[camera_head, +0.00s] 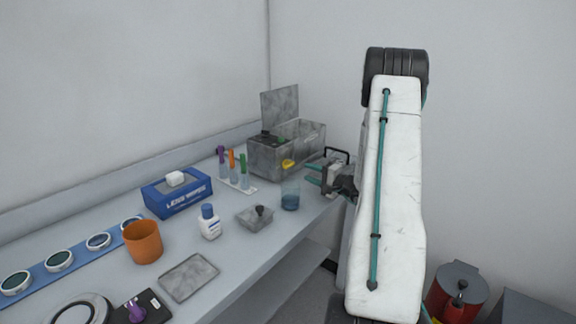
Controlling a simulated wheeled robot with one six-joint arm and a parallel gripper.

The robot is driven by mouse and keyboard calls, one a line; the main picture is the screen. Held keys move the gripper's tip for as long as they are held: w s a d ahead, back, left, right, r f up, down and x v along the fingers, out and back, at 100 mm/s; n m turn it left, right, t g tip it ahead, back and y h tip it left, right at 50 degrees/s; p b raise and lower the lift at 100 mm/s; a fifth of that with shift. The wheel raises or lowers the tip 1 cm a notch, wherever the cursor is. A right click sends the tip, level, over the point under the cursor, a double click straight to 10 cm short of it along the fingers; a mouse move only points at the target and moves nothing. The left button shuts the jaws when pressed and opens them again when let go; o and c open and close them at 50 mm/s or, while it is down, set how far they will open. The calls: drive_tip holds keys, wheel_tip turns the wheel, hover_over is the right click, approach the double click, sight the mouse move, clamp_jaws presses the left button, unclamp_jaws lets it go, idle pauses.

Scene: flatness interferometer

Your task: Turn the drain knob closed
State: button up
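A small yellow knob (288,163), which looks like the drain knob, sits low on the front right part of a grey metal box (262,160) with its lid raised. Its exact angle is too small to tell. A clear beaker with blue liquid (290,197) stands on the bench just below the knob. My gripper (311,174) is just right of the knob, its teal fingers pointing left toward it. The fingers are apart with nothing between them, and I see no contact with the knob.
A rack with purple, orange and green tools (239,187) stands left of the box. A red bin (457,291) is on the floor at right.

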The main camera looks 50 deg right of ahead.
sight(291, 166)
drive_tip(key=w, duration=0.8)
drive_tip(key=shift+a, duration=0.35)
drive_tip(key=shift+s, duration=0.1)
clamp_jaws()
